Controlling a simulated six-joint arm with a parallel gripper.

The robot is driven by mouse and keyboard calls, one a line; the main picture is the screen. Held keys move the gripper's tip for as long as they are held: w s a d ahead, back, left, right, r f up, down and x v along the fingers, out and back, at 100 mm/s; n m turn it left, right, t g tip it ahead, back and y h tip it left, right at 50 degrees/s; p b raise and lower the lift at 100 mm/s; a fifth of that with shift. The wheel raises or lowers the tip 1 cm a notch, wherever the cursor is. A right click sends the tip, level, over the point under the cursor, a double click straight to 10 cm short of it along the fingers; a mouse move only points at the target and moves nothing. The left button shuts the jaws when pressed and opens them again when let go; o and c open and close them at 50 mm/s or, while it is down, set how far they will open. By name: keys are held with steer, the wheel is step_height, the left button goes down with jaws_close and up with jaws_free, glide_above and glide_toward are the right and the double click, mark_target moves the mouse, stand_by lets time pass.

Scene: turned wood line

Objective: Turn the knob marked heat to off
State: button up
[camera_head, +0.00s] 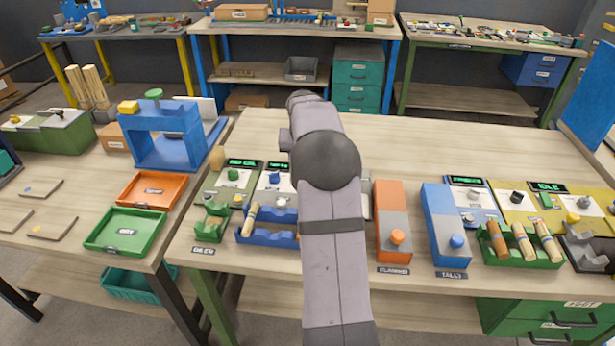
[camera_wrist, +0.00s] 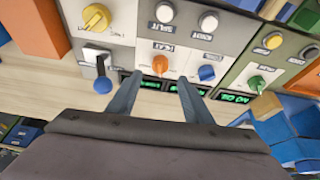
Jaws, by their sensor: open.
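In the wrist view, an orange knob (camera_wrist: 160,64) sits on a light grey panel, its label upside down and seemingly reading heat. My gripper (camera_wrist: 158,82) is open and empty, with its two fingers spread to either side of the knob's line. The knob shows just beyond the fingertips, in the gap between them; I cannot tell the remaining distance or the knob's exact setting. A blue knob (camera_wrist: 206,73) is on the same panel to the right. A green lit display (camera_wrist: 150,84) lies partly behind the fingers. In the head view, my arm hides the gripper and orange knob.
A blue-handled lever (camera_wrist: 102,84) and a yellow knob (camera_wrist: 97,17) stand left of the fingers. A green panel with a green knob (camera_wrist: 257,84) is at right.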

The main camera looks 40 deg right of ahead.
steer(key=shift+f, duration=0.1)
steer(key=shift+p+x, duration=0.95)
steer(key=shift+x, duration=2.6)
steer(key=c, duration=1.1)
